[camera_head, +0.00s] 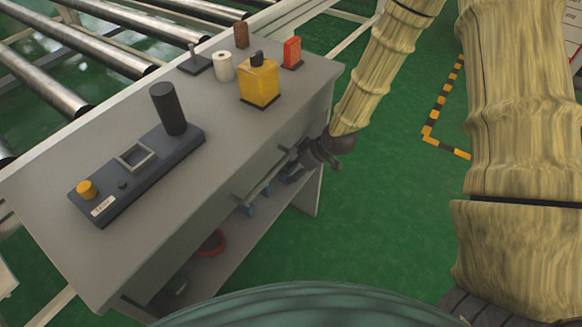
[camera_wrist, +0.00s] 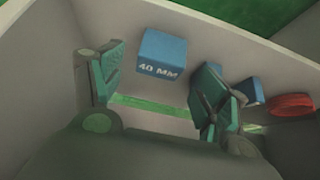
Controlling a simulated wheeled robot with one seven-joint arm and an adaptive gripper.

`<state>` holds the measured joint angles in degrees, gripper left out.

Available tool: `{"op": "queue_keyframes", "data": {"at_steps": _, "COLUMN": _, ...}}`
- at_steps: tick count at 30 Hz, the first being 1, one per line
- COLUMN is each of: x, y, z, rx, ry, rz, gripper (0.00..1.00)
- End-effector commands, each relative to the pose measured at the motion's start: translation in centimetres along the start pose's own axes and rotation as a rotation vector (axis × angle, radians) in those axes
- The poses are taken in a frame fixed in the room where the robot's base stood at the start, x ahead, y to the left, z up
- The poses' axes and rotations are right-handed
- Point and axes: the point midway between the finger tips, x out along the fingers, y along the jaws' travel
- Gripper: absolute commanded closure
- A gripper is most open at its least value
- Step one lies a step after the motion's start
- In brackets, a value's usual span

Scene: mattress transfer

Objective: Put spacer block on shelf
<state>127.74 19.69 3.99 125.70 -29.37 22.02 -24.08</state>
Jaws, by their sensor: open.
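A blue block marked "40 MM" (camera_wrist: 162,54) shows in the wrist view, beyond and between the fingertips of my gripper (camera_wrist: 157,88). My gripper is open, with a finger to either side and nothing held; I cannot tell whether either finger touches the block. In the head view my arm reaches down to the front of the grey workbench (camera_head: 130,250), with its wrist below the level of the top. Small blue pieces (camera_head: 250,210) show under the top there; which one is the marked block is unclear. The lower shelf (camera_head: 243,255) is partly hidden.
A red ring (camera_wrist: 290,105) and another blue piece (camera_wrist: 250,90) lie right of my gripper in the wrist view. The bench top holds a control box (camera_head: 140,175), a yellow block (camera_head: 259,82), a white roll (camera_head: 223,66) and a red item (camera_head: 291,52). Green floor lies right.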

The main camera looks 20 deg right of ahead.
Motion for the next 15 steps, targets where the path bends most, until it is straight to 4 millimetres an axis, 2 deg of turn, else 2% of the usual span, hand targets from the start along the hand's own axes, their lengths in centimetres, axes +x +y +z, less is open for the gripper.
{"op": "queue_keyframes", "data": {"at_steps": 1, "x": -1.2, "y": 0.0, "z": -0.2, "rx": 0.001, "ry": 0.002, "rz": 0.001, "gripper": 0.25}}
{"op": "queue_keyframes", "data": {"at_steps": 6, "x": -3.9, "y": 0.0, "z": -0.1, "rx": 0.000, "ry": 0.001, "rz": 0.000, "gripper": 0.25}}
{"op": "queue_keyframes", "data": {"at_steps": 15, "x": -6.4, "y": 0.0, "z": -0.1, "rx": 0.000, "ry": 0.001, "rz": 0.000, "gripper": 0.25}}
